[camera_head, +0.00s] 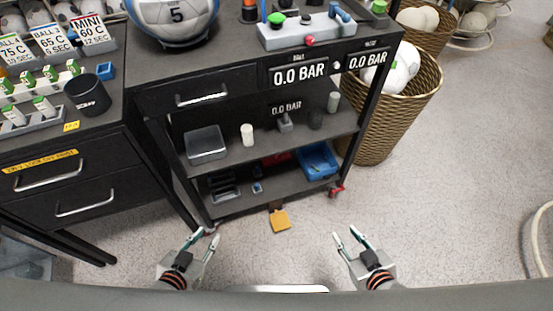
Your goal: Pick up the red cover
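A red, flat-looking thing (279,158) lies on the bottom shelf of the black cart, partly hidden under the middle shelf and beside a blue tray; I cannot tell whether it is the red cover. A small red knob (310,41) sits on the front of the white panel on the cart top. My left gripper (203,238) is open and empty, low in front of the cart. My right gripper (346,235) is open and empty, further right over the floor. Neither gripper touches anything.
The black cart (165,78) carries a ball (173,18) on top. The blue tray (318,162) is on its bottom shelf. An orange-yellow piece (280,221) lies on the floor in front. A wicker basket (378,140) stands right; a drawer cabinet (90,150) stands left.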

